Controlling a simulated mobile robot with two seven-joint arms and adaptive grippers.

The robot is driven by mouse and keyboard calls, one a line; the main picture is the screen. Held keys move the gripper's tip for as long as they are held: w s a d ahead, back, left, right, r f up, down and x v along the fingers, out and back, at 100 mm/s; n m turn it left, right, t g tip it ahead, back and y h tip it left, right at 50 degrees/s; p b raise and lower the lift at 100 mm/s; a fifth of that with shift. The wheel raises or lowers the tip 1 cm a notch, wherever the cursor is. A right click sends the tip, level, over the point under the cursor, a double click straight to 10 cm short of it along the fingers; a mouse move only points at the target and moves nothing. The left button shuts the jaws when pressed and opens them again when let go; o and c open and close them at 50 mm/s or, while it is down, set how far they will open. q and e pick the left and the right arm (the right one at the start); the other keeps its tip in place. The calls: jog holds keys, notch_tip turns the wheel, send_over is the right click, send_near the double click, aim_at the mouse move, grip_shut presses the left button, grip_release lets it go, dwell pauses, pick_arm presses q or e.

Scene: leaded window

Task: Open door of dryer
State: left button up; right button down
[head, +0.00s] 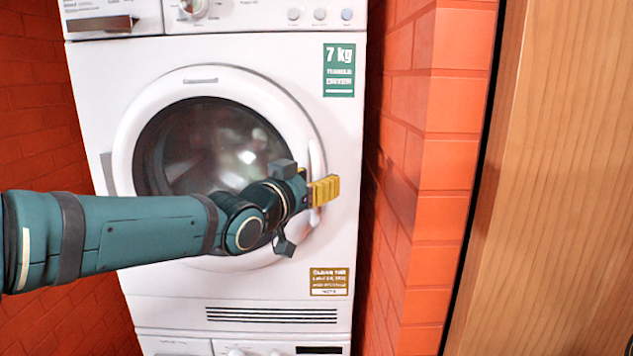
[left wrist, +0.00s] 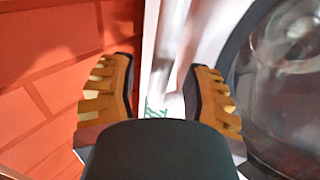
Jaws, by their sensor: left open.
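The white dryer (head: 255,299) stands upright between brick walls, facing me. Its round door (head: 136,119), with a white ring and dark glass (head: 215,145), looks closed. The door handle (head: 316,160) is a white upright bar at the door's right edge. My left gripper (head: 322,192) has yellow-padded fingers and is at the lower part of the handle, covering some of it. In the left wrist view the fingers (left wrist: 165,90) are spread apart, with the blurred white dryer front between them and the dark door glass to the right. Contact with the handle cannot be told. My right gripper is not in view.
An orange brick pillar (head: 435,180) stands close to the right of the dryer, with a wooden panel (head: 560,190) beyond it. Another brick wall (head: 35,130) is on the left. A second white appliance (head: 180,346) is below the dryer.

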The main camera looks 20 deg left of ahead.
pick_arm(q)
jog(key=shift+w+d, duration=0.15)
jog(key=shift+w, duration=0.25)
jog(key=shift+o, duration=0.2)
grip_shut()
jog(key=shift+s, duration=0.15)
